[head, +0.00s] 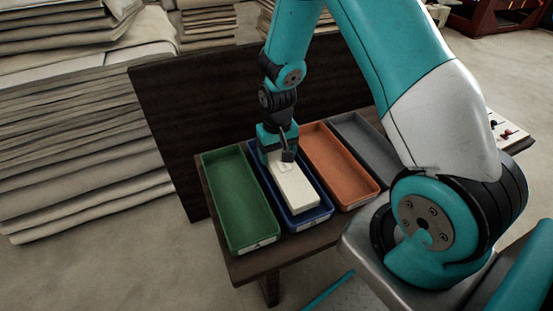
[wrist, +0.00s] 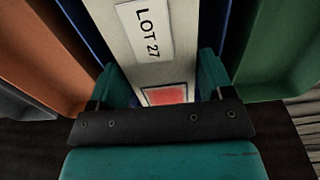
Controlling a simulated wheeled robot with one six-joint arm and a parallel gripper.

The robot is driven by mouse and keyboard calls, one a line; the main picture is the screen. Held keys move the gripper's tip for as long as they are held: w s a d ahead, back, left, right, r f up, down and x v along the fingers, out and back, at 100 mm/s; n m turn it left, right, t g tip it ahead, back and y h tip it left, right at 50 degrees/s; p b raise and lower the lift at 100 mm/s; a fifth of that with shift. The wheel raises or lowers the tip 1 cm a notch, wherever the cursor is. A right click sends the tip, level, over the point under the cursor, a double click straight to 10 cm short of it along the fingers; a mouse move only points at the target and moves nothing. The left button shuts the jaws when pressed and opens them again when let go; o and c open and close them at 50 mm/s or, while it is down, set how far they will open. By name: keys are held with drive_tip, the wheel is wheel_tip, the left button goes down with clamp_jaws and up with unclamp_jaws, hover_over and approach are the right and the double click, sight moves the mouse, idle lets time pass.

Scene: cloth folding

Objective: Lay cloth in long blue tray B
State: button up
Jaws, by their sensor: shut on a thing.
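A cream folded cloth (head: 298,191) lies lengthwise within the outline of the long blue tray (head: 309,221). I cannot tell whether it rests on the tray floor. My gripper (head: 283,160) is at the cloth's far end, pointing down and shut on it. In the wrist view the cloth (wrist: 171,62) runs between the two teal fingers of my gripper (wrist: 160,84). It bears a "LOT 27" label and a red patch. Blue tray wall (wrist: 85,22) shows beside it. The tray's letter is not readable.
A green tray (head: 238,198) stands left of the blue one. An orange tray (head: 341,166) and a grey tray (head: 366,143) stand to its right. A dark upright panel (head: 190,115) rises behind them. Large cloth stacks (head: 80,140) stand at left.

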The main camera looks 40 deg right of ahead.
drive_tip(key=shift+f, duration=0.75)
drive_tip(key=shift+f, duration=0.15)
drive_tip(key=o, duration=0.8)
